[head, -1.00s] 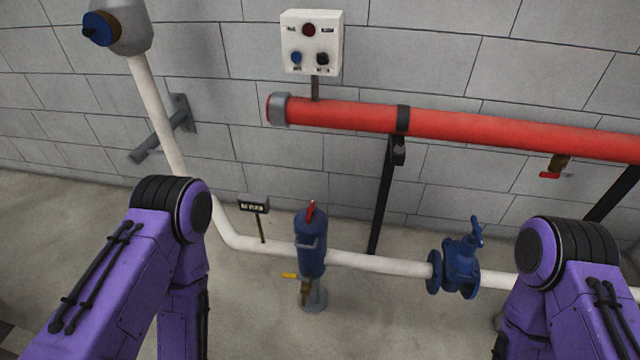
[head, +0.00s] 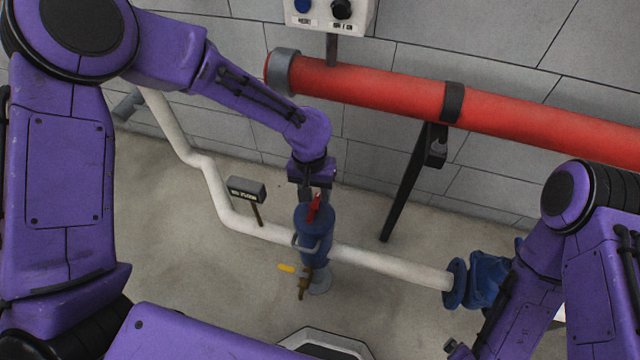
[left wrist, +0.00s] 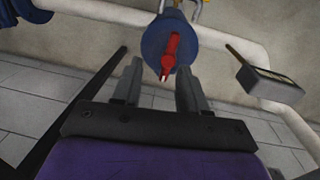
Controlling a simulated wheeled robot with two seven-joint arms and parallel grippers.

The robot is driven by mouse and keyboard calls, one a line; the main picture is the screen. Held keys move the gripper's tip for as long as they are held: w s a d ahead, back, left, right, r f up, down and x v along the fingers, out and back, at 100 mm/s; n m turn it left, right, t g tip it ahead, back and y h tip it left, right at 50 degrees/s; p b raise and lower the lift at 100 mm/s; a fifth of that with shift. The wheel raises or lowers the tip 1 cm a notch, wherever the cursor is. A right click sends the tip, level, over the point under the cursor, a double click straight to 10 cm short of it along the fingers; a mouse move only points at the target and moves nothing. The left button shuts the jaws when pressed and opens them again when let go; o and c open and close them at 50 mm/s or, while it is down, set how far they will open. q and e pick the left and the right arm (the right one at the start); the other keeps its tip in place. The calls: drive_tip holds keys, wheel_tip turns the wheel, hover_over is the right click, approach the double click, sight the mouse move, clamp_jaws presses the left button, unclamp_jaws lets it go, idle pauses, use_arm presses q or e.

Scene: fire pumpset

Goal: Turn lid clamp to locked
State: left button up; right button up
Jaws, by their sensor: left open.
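The lid clamp is a red lever (head: 314,208) on top of a blue upright canister (head: 315,240) on the white pipe. In the left wrist view the red clamp (left wrist: 169,55) lies across the round blue lid (left wrist: 155,42). My left gripper (head: 316,192) is at the wall side of the lid, close to the clamp. In the left wrist view its two fingers (left wrist: 159,68) are apart, with the clamp's end just beyond and between the tips. Whether they touch it cannot be told.
A yellow-handled drain valve (head: 287,268) is low on the canister. A small sign (head: 246,190) stands left of it. A red pipe (head: 380,95) runs along the wall with a black support (head: 405,185). A blue valve (head: 480,280) is on the white pipe (head: 390,265) at the right.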

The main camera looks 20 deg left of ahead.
sight(314, 205)
use_arm(q)
drive_tip(key=shift+y, duration=0.5)
drive_tip(key=f, duration=0.2)
drive_tip(key=w+f+b, duration=0.1)
drive_tip(key=f, duration=0.2)
drive_tip(key=w+a+f, duration=0.1)
drive_tip(key=f, duration=0.1)
drive_tip(key=shift+f, duration=0.3)
clamp_jaws()
